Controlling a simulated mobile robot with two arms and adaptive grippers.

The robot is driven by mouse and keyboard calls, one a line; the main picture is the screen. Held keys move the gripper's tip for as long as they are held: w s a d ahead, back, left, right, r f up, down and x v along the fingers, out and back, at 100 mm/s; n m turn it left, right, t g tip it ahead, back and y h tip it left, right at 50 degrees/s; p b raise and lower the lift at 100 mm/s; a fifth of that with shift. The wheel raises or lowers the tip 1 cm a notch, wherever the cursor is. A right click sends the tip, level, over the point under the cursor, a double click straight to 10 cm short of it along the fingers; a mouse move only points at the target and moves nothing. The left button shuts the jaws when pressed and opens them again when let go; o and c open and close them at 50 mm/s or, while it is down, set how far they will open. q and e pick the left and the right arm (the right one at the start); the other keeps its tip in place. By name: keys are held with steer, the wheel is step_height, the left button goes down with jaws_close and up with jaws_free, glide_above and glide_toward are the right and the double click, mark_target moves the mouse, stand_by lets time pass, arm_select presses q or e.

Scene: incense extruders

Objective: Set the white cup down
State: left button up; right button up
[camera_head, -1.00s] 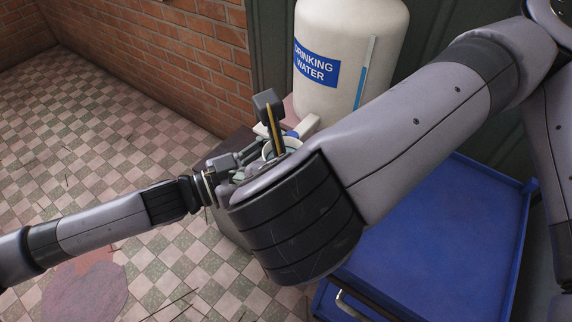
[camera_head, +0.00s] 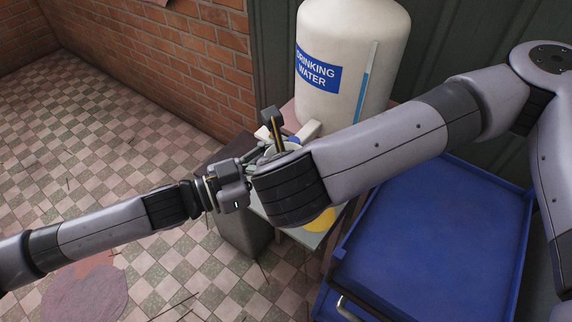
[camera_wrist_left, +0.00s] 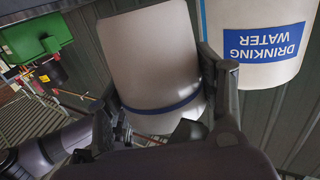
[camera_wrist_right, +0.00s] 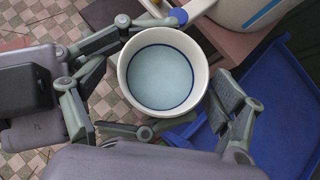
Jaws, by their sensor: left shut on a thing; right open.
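The white cup (camera_wrist_right: 119,75) has a blue band and holds pale blue liquid to a dark ring inside, seen from above in the right wrist view. It fills the middle of the left wrist view (camera_wrist_left: 150,55). My left gripper (camera_wrist_left: 165,98) is shut on its sides and holds it near the dispenser. My right gripper (camera_wrist_right: 158,100) is open, its fingers spread on both sides of the cup, with a gap visible on the right. In the head view my right arm hides most of the cup; whether its base touches anything is not visible.
The drinking water dispenser (camera_head: 345,35) stands just behind, its white tap (camera_head: 309,130) close to the cup. A small grey table (camera_head: 308,238) with a yellow item (camera_head: 320,220) lies below my right arm. A blue cart (camera_head: 440,235) stands right. Open tiled floor (camera_head: 90,150) lies left.

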arm_select(q)
steer(key=shift+r, duration=0.1)
arm_select(e)
steer(key=shift+c, duration=0.3)
arm_select(q)
steer(key=shift+s, duration=0.1)
arm_select(e)
steer(key=shift+a, duration=0.1)
steer(key=c, duration=1.6)
arm_select(q)
steer(key=o, duration=1.3)
arm_select(e)
steer(key=shift+c, duration=0.7)
arm_select(q)
steer(key=shift+o, duration=1.4)
